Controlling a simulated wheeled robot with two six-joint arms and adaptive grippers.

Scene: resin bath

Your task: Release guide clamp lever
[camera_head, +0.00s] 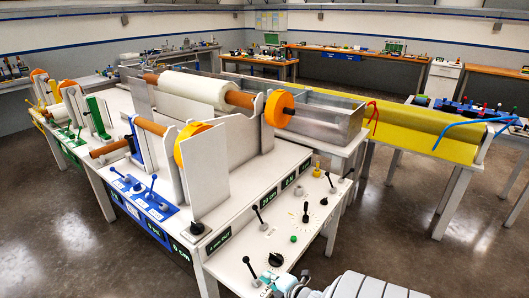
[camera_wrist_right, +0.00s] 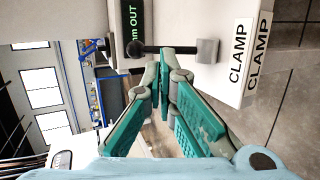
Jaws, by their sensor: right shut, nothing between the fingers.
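The clamp lever (camera_head: 249,267) is a thin dark rod with a black ball end, at the front corner of the white machine table beside the CLAMP label. In the right wrist view the lever (camera_wrist_right: 170,50) runs sideways from its black ball at left to a grey block at right. My right gripper (camera_head: 268,280) is at this corner, close to the lever. Its teal fingers (camera_wrist_right: 166,72) are shut and empty, with the tips close to the rod; I cannot tell whether they touch it. My left gripper is not in view.
A black knob (camera_head: 276,259) stands just right of the lever. More levers, dials and a green button (camera_head: 293,239) are farther back on the panel. A blue lever panel (camera_head: 145,200) is at left.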

